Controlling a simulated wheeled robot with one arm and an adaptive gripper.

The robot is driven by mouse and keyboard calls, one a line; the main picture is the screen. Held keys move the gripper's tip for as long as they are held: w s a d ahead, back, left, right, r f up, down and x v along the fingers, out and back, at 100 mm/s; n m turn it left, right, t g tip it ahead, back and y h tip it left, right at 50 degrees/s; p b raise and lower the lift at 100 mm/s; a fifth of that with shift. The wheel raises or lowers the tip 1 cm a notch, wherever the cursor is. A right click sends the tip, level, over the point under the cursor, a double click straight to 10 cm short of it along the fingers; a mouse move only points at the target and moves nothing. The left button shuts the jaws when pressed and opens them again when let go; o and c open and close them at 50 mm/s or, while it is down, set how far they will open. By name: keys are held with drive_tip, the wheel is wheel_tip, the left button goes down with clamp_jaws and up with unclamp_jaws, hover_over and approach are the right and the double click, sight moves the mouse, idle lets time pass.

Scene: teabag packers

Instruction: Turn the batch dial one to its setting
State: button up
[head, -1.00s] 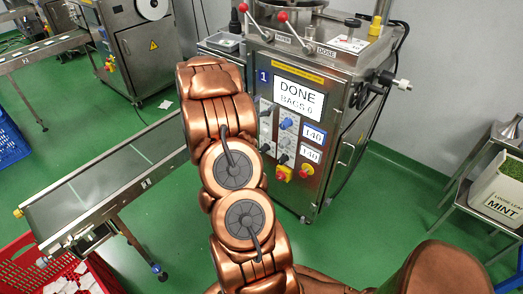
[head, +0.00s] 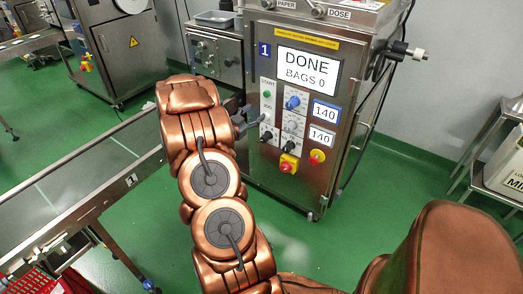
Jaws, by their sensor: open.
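The packing machine marked 1 (head: 334,133) stands right of centre, its screen (head: 307,69) reading DONE, BAGS 0. Its panel has a blue dial (head: 292,103) beside a blue-framed 140 display (head: 326,113). Below it is a black knob (head: 288,146) near a second 140 display (head: 321,137). The label naming the batch dial is too small to read. My gripper (head: 256,119) shows only partly, behind my arm, at the panel's left edge; it is open, with nothing seen in it. Whether it touches the panel cannot be told.
A conveyor (head: 75,180) runs at left, with a red crate (head: 45,282) below. A metal rack (head: 490,150) stands at right. Green floor is free between.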

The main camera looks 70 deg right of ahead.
drive_tip(key=b, duration=1.5)
approach(263, 141)
drive_tip(key=w+x, duration=0.1)
drive_tip(key=x, duration=0.3)
drive_tip(key=shift+s+b+x, duration=0.2)
drive_tip(key=shift+b+x, duration=0.4)
drive_tip(key=shift+x, duration=1.35)
drive_tip(key=shift+s+b+x, duration=0.15)
drive_tip(key=shift+b+x, duration=0.45)
drive_tip(key=shift+x, duration=1.4)
drive_tip(key=shift+a, duration=0.15)
drive_tip(key=shift+c, duration=0.3)
clamp_jaws()
drive_tip(key=shift+m, duration=0.3)
drive_tip(key=m+b, duration=0.1)
drive_tip(key=m, duration=0.2)
drive_tip(key=m+b, duration=0.1)
drive_tip(key=m, duration=0.4)
drive_tip(key=shift+b, duration=0.35)
